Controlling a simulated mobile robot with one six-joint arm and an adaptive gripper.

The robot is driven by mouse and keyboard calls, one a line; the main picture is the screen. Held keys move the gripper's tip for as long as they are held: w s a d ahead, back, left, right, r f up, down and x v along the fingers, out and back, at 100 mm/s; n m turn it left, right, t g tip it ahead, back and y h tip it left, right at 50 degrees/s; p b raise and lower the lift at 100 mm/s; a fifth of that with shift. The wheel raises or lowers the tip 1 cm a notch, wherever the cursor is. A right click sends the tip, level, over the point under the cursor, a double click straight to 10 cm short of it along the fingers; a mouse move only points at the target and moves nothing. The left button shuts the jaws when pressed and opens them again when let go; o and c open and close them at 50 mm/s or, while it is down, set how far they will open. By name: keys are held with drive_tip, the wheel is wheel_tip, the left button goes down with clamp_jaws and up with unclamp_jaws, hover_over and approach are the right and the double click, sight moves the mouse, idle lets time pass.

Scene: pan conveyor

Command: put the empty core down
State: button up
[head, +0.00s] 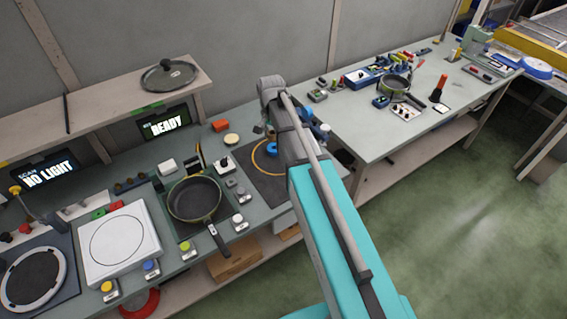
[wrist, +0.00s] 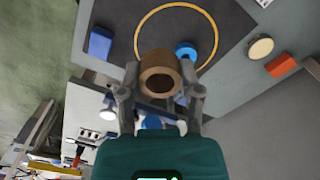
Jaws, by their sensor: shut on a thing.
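My gripper (wrist: 160,82) is shut on the empty core (wrist: 158,60), a brown hollow tube, in the wrist view. Its open end faces the camera and the fingers press on its two sides. The core appears over the near edge of a dark mat (wrist: 222,62) marked with a yellow ring (wrist: 138,38). I cannot tell whether the core touches anything below. In the head view the mat (head: 262,183) with its ring (head: 254,157) lies partly behind my arm. The core is not discernible there.
A small blue round thing (wrist: 186,48) lies within the ring, beside the core. In the head view a pan (head: 194,199) stands left of the mat.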

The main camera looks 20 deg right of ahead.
drive_tip(key=s+d+f+b, duration=0.1)
drive_tip(key=s+f+b, duration=0.3)
drive_tip(key=s, duration=0.4)
drive_tip(key=s+d+f+m+b, duration=0.1)
drive_tip(key=s+d+f+b, duration=0.1)
drive_tip(key=s+f+b, duration=0.2)
drive_tip(key=s+f, duration=0.1)
drive_tip(key=s, duration=0.2)
drive_tip(key=shift+s+f+b, duration=0.15)
drive_tip(key=shift+s+b, duration=0.15)
drive_tip(key=shift+s, duration=0.1)
drive_tip(key=shift+w, duration=0.15)
drive_tip(key=b, duration=0.9)
hover_over(274, 182)
drive_tip(key=f, duration=0.9)
drive_tip(key=shift+s+d, duration=0.15)
drive_tip(key=shift+s, duration=0.2)
drive_tip(key=shift+w+f+b, duration=0.45)
drive_tip(key=shift+f+b, duration=0.3)
drive_tip(key=shift+f, duration=0.05)
drive_tip(key=shift+s+f+b, duration=0.1)
drive_tip(key=shift+f+b, duration=1.15)
drive_tip(key=shift+f, duration=0.15)
